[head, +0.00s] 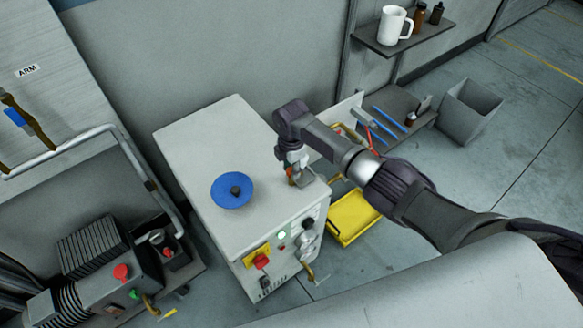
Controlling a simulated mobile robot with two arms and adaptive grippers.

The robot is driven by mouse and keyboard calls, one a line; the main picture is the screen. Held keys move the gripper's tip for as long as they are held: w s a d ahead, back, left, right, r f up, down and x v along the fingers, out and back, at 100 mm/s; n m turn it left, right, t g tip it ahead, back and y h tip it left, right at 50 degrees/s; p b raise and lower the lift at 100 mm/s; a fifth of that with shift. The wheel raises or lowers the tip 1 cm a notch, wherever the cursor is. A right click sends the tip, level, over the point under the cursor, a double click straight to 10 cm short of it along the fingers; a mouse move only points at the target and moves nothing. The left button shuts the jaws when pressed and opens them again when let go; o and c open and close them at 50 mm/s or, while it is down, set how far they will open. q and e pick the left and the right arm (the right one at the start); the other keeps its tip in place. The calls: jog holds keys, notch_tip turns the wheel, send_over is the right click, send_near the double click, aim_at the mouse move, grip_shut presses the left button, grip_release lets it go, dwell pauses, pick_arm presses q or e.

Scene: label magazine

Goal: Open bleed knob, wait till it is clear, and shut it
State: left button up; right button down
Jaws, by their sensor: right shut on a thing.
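A pale cabinet (180,140) stands in the middle of the head view. My right gripper (295,178) points down at the right edge of its top. It is shut on a small, mostly hidden thing there, which looks to be the bleed knob. A bit of orange-red shows by the fingers, and a grey block sits beside them. I cannot tell how far the knob is turned, nor see any fluid. My left gripper is out of view.
A yellow tray (352,222) is to the right, a grey bin (468,108) beyond.

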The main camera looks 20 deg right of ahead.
jog(key=c, duration=0.8)
grip_release()
jog(key=shift+o, duration=0.2)
jog(key=shift+r, duration=0.1)
notch_tip(320, 180, up, 12)
